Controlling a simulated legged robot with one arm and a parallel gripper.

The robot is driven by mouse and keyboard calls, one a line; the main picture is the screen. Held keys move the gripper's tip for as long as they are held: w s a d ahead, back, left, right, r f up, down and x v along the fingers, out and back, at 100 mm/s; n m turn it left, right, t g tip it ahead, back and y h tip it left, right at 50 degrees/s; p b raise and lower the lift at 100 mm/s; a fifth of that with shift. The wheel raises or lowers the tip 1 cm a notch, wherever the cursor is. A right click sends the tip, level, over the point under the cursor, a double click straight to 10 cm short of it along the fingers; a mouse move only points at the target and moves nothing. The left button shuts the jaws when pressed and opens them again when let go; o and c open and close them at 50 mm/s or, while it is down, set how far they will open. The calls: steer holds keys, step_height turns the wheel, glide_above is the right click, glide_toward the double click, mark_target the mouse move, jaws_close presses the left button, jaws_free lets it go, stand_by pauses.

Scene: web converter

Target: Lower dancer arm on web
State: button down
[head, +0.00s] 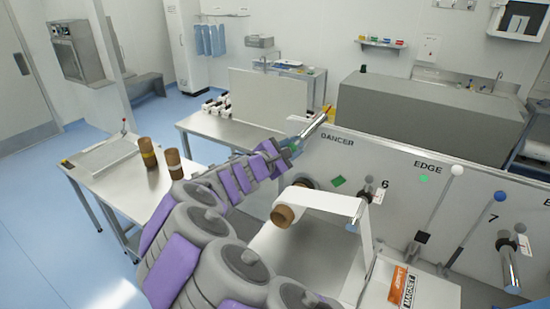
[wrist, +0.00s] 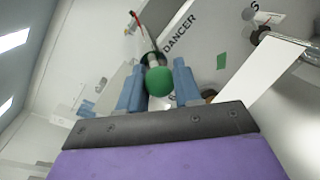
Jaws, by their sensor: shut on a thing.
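My gripper also shows in the head view (head: 285,150), at the lower end of the bar, shut on the knob. The white web (head: 318,200) runs below and to the right, from a brown-cored roll (head: 284,216) toward the right. It also shows at the right of the wrist view (wrist: 272,112). The bar is clear above the web.
The white panel (head: 400,170) carries the EDGE label, a white-knobbed lever (head: 456,170) and a blue-knobbed lever (head: 499,196). A green patch (head: 338,181) is on the panel near the web. Two brown rolls (head: 172,158) stand on the left table (head: 105,175).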

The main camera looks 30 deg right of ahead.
steer(key=s+d+f+m+y+b, duration=0.1)
steer(key=s+d+f+m+b, duration=0.1)
steer(key=b, duration=0.6)
steer(key=s+d+f+m+t+y+b, duration=0.1)
steer(key=s+d+f+m+b, duration=0.1)
steer(key=s+f+m+b, duration=0.3)
step_height(320, 180, down, 4)
steer(key=m+b, duration=0.1)
steer(key=b, duration=0.2)
steer(key=shift+d+r, duration=0.15)
steer(key=shift+d, duration=0.15)
steer(key=c, duration=0.8)
jaws_free()
